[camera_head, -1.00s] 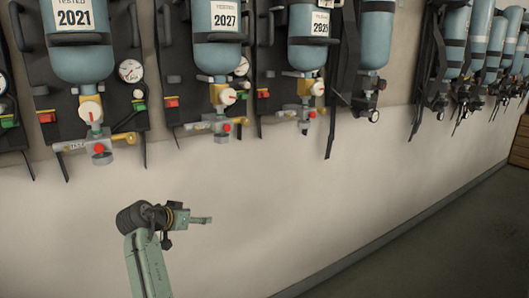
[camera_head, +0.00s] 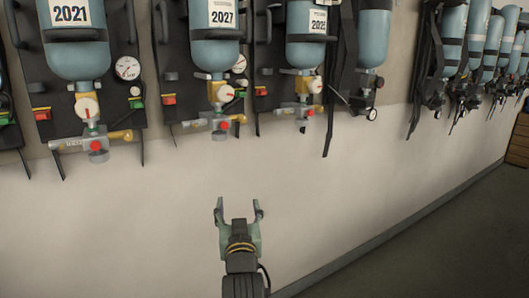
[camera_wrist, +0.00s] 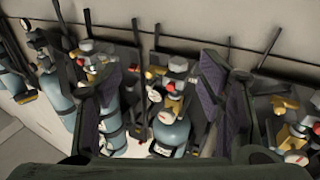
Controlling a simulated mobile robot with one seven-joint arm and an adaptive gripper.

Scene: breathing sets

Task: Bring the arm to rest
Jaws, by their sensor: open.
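My gripper (camera_head: 239,212) is in the lower middle of the head view, in front of the bare wall below the breathing sets. Its two fingers point up and stand apart, with nothing between them. In the wrist view the fingers (camera_wrist: 158,105) show dark at left and right, with a blue cylinder (camera_wrist: 172,134) and its valve seen between them in the background. The fingers appear apart from the sets. The set marked 2021 (camera_head: 75,50) hangs at upper left, the set marked 2027 (camera_head: 217,45) to its right, and a third set (camera_head: 305,50) beyond.
More blue cylinders (camera_head: 480,45) hang on the wall at upper right. Black straps and valves hang below the sets. The pale wall (camera_head: 380,170) below them is bare. Dark floor (camera_head: 440,250) lies at lower right, and a wooden box (camera_head: 519,148) stands at the right edge.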

